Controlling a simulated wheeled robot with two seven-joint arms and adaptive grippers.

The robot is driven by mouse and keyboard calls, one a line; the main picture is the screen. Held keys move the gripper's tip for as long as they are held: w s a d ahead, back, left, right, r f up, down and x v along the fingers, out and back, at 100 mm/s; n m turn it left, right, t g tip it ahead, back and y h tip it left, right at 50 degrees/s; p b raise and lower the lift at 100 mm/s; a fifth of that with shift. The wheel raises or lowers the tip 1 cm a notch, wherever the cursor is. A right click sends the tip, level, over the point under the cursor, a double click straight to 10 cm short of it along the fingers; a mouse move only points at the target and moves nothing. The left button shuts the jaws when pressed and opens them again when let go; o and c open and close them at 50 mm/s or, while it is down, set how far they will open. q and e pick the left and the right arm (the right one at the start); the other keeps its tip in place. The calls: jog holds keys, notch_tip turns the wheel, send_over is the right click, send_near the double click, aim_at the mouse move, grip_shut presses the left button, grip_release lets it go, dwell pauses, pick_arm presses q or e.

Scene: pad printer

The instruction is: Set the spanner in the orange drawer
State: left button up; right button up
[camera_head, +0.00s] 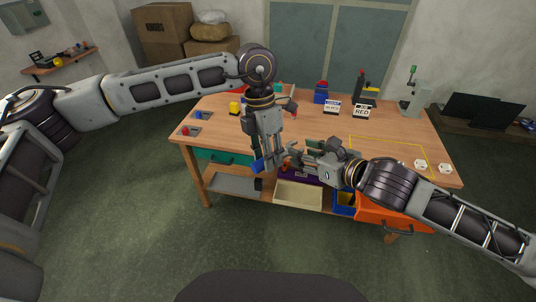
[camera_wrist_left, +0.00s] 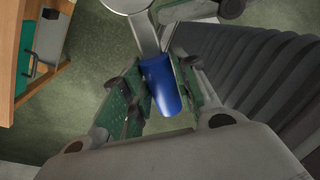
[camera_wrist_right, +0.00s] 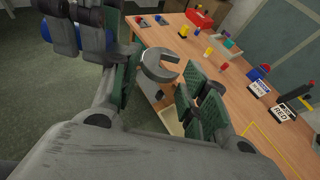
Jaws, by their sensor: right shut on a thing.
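The spanner has a blue handle (camera_wrist_left: 165,84) and a grey metal head (camera_wrist_right: 160,65). My right gripper (camera_wrist_right: 157,88) is shut on the head end. My left gripper (camera_wrist_left: 155,92) is around the blue handle, with its fingers spread on either side. In the head view both grippers meet in front of the table's near edge, my left gripper (camera_head: 266,160) pointing down and my right gripper (camera_head: 292,158) pointing left. The orange drawer (camera_head: 392,214) is at the table's right front and looks pulled out. My right arm hides part of it, and its inside is mostly hidden.
The wooden table (camera_head: 310,125) bears small coloured parts, RED sign (camera_head: 362,112) and a grey press (camera_head: 412,95). A teal drawer (camera_head: 222,157) is at the left front. A cream bin (camera_head: 298,194) and a blue bin (camera_head: 344,210) are below the tabletop.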

pick_arm(q)
jog(key=c, duration=0.5)
grip_shut()
pick_arm(e)
jog(key=o, duration=1.2)
jog(key=shift+o, duration=0.2)
jog(key=shift+r, duration=0.2)
notch_tip(320, 180, up, 10)
jog(key=shift+f, duration=0.2)
jog(key=shift+w+r, duration=0.1)
